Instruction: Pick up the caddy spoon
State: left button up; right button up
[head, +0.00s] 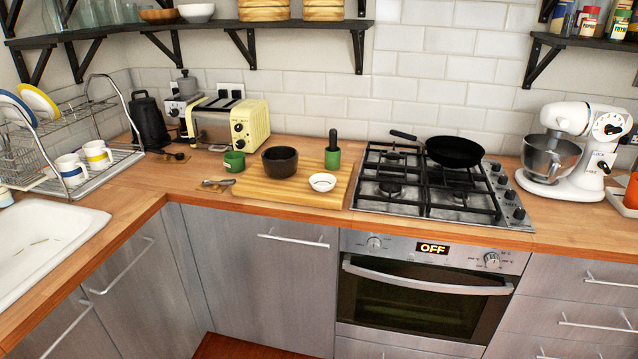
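A small metallic utensil (217,183) lies on the wooden counter just left of the cutting board. It looks like a short spoon, but it is too small to tell for sure that it is the caddy spoon. Another small dark item (180,156) lies on the counter in front of the black kettle; its shape is unclear. Neither of my grippers is in view.
The cutting board (257,194) bears a dark bowl (280,162), a small white bowl (322,182) and a green-based item (333,157). A green cup (234,161) stands behind the utensil. A toaster (231,122), kettle (148,122) and dish rack (105,180) stand nearby. Counter left of the utensil is clear.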

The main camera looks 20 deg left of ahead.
aim_at(229, 181)
jog(key=i+j+u, duration=0.2)
jog(key=i+u, duration=0.2)
jog(key=i, duration=0.15)
jog(key=i+u, duration=0.35)
jog(key=i, duration=0.2)
